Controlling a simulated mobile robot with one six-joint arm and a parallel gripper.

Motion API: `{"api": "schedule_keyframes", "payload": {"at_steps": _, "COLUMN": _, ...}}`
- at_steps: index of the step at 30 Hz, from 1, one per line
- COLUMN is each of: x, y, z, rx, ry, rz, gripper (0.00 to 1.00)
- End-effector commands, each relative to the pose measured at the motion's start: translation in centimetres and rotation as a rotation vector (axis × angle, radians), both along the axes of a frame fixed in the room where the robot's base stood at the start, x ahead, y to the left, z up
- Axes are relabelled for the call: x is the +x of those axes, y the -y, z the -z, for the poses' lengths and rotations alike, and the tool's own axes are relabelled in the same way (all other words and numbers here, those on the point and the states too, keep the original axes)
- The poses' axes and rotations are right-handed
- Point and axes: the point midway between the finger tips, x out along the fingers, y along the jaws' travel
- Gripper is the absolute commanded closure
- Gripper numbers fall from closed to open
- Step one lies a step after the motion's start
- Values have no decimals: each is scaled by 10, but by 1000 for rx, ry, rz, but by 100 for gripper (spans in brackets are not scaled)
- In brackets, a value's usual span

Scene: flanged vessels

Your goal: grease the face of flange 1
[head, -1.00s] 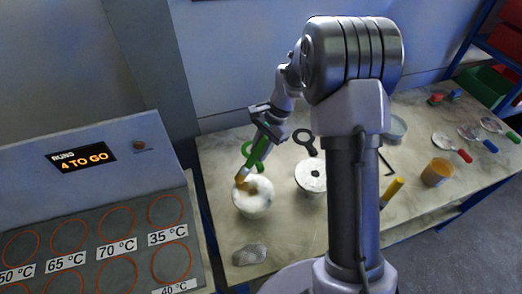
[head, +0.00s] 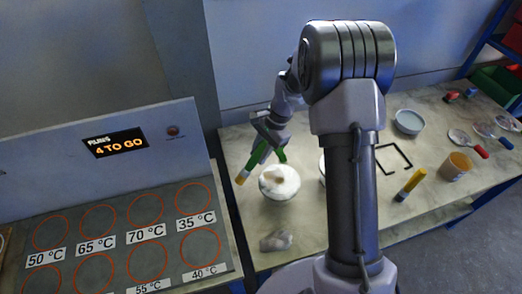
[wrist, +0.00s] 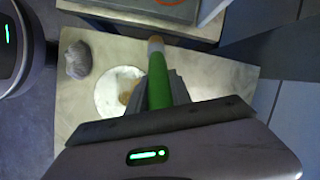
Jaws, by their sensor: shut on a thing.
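My gripper (head: 268,143) is shut on a green-handled brush (head: 255,160) with a yellowish band towards its tip. The brush slants down to the left, its tip beside the left edge of a round white-topped vessel (head: 288,187). A tan patch shows on the vessel's white face. In the wrist view the brush (wrist: 158,80) runs up from between my fingers (wrist: 160,92), past the white face (wrist: 112,92). A second round vessel (head: 322,172) is mostly hidden behind my arm. I see no number on either vessel.
A panel of ringed heating spots (head: 147,209) stands left, its display (head: 115,143) reading 4 TO GO. A grey crumpled lump (head: 276,240) lies in front. Right are an orange-brown tub (head: 455,166), a yellow-handled tool (head: 411,184), a grey bowl (head: 408,122) and several coloured-handled paddles (head: 461,138).

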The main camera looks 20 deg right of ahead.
Motion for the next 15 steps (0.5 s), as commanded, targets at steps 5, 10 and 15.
{"api": "schedule_keyframes", "payload": {"at_steps": 5, "x": 1, "y": 0, "z": -32, "rx": 0, "ry": 4, "rz": -2, "gripper": 100}}
{"api": "schedule_keyframes", "payload": {"at_steps": 10, "x": 0, "y": -1, "z": -70, "rx": 0, "ry": 3, "rz": -3, "gripper": 100}}
{"api": "schedule_keyframes", "payload": {"at_steps": 15, "x": -2, "y": -1, "z": -94, "rx": 0, "ry": 1, "rz": -4, "gripper": 100}}
